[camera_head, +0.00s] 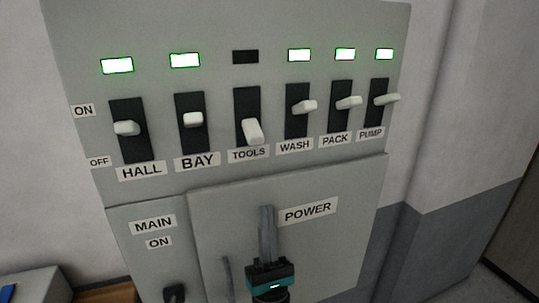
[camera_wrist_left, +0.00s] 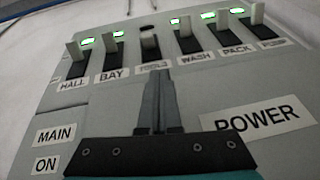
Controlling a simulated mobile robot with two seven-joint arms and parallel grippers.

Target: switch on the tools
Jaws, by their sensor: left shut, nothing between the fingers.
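The TOOLS switch (camera_head: 253,131) is a white lever on a black plate in the upper part of a grey panel (camera_head: 285,175). Its lever points down, and the indicator (camera_head: 245,57) above it is dark. In the left wrist view the TOOLS lever (camera_wrist_left: 150,46) stands straight ahead, beyond the fingertips. My left gripper (camera_head: 267,210) is shut and empty, in front of the panel below the TOOLS switch, beside the POWER label. Its shut fingers (camera_wrist_left: 158,75) point up toward the TOOLS label in the left wrist view. My right gripper is not in view.
The HALL (camera_head: 127,128), BAY (camera_head: 193,120), WASH (camera_head: 304,107), PACK (camera_head: 348,103) and PUMP (camera_head: 386,99) levers flank TOOLS closely, with lit green-edged indicators. A MAIN ON label (camera_head: 153,224) and a dark knob (camera_head: 175,293) are at lower left.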

